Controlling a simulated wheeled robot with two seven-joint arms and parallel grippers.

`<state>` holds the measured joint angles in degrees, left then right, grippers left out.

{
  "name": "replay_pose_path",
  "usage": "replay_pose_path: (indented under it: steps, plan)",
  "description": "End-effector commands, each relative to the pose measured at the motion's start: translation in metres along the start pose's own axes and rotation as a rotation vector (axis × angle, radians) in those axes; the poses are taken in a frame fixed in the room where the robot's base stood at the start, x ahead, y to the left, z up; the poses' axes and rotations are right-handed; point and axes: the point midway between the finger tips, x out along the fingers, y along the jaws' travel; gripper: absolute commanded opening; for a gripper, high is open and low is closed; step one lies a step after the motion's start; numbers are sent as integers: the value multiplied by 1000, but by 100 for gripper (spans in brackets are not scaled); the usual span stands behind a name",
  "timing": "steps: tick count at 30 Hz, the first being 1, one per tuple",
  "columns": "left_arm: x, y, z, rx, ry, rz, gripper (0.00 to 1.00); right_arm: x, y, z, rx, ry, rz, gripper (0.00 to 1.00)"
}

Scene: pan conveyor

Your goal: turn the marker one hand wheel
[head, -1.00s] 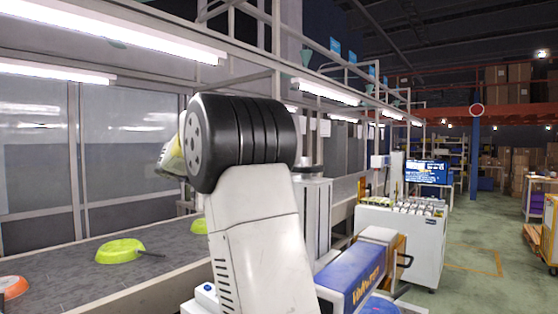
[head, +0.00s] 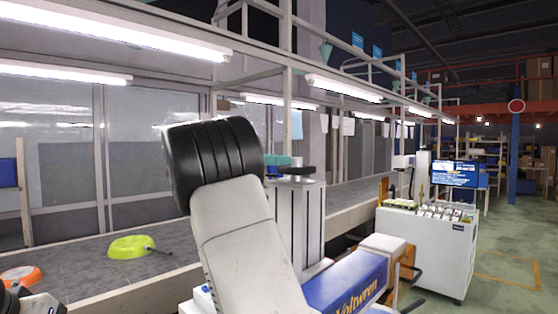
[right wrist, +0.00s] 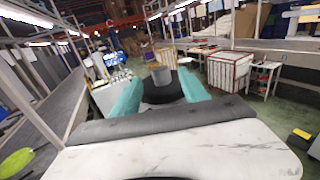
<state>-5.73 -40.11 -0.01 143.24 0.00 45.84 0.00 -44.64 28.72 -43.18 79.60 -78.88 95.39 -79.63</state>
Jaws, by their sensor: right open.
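The hand wheel (head: 296,170) is a small black disc on top of a grey upright housing (head: 298,220) in the head view. In the right wrist view the hand wheel (right wrist: 160,94) is black with a grey cylinder at its middle. My right gripper (right wrist: 161,80) is open, with one teal finger on each side of the wheel in that view. Whether the fingers touch it, I cannot tell. In the head view my right gripper (head: 282,161) shows only as teal just left of the wheel, mostly hidden behind my arm. No marker number is readable.
A conveyor (head: 85,262) on the left carries a lime-green pan (head: 130,246) and an orange pan (head: 20,275). A blue machine body (head: 345,285) stands in front of the housing. A white cabinet (head: 425,250) stands on the right. The floor beyond is clear.

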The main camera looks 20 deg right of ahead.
Motion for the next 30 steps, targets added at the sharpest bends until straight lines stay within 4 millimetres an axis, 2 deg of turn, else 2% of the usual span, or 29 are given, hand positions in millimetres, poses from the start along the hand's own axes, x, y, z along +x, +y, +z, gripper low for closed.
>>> replay_pose_path:
  steps: [6,12,22,23,30]
  plan:
    - [0,0,0,0,0,0,0,38,-1,0,1,2,-4,52]
    - [0,0,0,0,0,0,0,60,-1,-1,1,2,-2,52]
    - [0,0,0,0,0,0,0,66,-1,0,1,2,-1,52]
    - [0,0,0,0,0,0,0,66,-1,0,1,2,-1,50]
    - [0,0,0,0,0,0,0,65,-1,-1,1,2,-1,3]
